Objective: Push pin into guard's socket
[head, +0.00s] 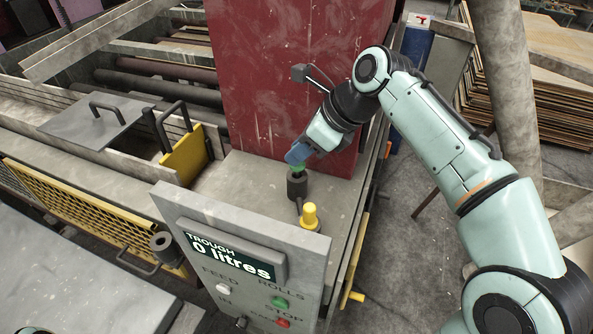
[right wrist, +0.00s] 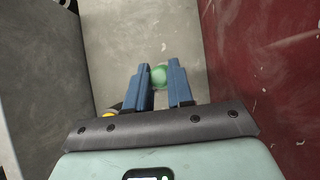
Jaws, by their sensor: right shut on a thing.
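My right gripper (head: 296,158) is shut on a green rounded piece, seemingly the pin's head (head: 297,170). The pin's green head also shows between the blue fingers in the right wrist view (right wrist: 158,77). Directly below it is a dark upright cylinder (head: 297,187) on the grey ledge; I cannot tell whether it is a holder around the pin or part of it. The yellow mesh guard (head: 90,212) is at the left. My left gripper is not in view.
A grey control panel (head: 240,250) reading "0 litres" stands in front of the ledge. A yellow knob (head: 310,215) is beside the dark cylinder. A tall red block (head: 290,80) rises behind the gripper. A yellow plate (head: 184,155) stands upright to the left.

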